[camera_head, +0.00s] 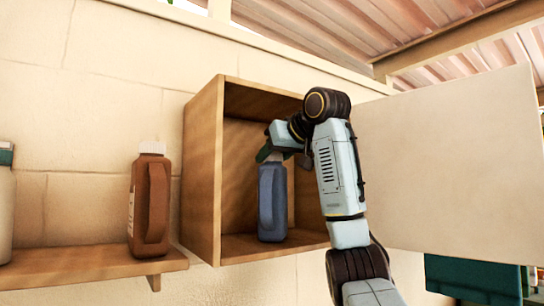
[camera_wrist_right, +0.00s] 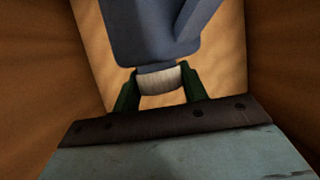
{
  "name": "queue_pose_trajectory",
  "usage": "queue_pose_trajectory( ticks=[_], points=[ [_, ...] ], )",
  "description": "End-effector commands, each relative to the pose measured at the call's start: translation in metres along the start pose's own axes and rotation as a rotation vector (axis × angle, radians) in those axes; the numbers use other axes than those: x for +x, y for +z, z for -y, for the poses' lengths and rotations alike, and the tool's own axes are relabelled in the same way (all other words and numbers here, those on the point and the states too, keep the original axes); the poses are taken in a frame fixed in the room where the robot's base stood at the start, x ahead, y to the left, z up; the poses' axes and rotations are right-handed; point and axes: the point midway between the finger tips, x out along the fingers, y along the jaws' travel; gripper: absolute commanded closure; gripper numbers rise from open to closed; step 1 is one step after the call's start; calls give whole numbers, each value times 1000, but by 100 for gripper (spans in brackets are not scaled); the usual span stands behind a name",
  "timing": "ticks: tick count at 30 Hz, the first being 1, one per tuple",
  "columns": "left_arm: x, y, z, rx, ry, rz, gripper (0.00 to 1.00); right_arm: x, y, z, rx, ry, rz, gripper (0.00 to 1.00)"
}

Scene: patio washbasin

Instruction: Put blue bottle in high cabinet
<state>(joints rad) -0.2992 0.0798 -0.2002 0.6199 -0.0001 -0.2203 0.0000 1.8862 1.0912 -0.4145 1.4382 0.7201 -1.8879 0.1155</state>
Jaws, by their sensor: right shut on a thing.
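The blue bottle (camera_head: 272,203) is upright inside the open wooden high cabinet (camera_head: 203,172), close above or on its floor; I cannot tell if its base touches. My right gripper (camera_head: 271,154) reaches in from the right and is shut on the bottle's top. In the right wrist view the green fingers (camera_wrist_right: 157,88) close on both sides of the white ribbed cap (camera_wrist_right: 163,78), with the blue body (camera_wrist_right: 150,35) beyond. My left gripper is not in view.
The cabinet door (camera_head: 450,165) stands open on the right, beside my right arm. A brown bottle (camera_head: 150,200) stands on a wooden shelf (camera_head: 90,268) left of the cabinet. A white bottle (camera_head: 5,205) is at the far left edge. The cabinet interior is otherwise empty where visible.

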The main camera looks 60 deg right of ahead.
Motion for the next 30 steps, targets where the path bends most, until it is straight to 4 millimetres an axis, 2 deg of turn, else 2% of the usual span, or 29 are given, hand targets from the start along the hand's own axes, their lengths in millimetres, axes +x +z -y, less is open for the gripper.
queue_pose_trajectory(
  ticks=[7, 8, 12, 23, 26, 30],
  points=[
    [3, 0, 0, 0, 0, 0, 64, 0, 2, 0, 0, -2, -5, 100],
    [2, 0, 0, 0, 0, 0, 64, 1, 2, 0, 0, 0, 1, 53],
    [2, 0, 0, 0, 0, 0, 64, 1, 2, 0, 0, -1, 1, 35],
    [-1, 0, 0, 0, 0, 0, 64, -1, -2, 0, 0, -1, 0, 35],
    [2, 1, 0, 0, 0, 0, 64, -13, -1, 1, 0, -3, -4, 35],
    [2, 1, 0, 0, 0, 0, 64, -40, -1, -1, 0, 1, -6, 35]
  ],
)
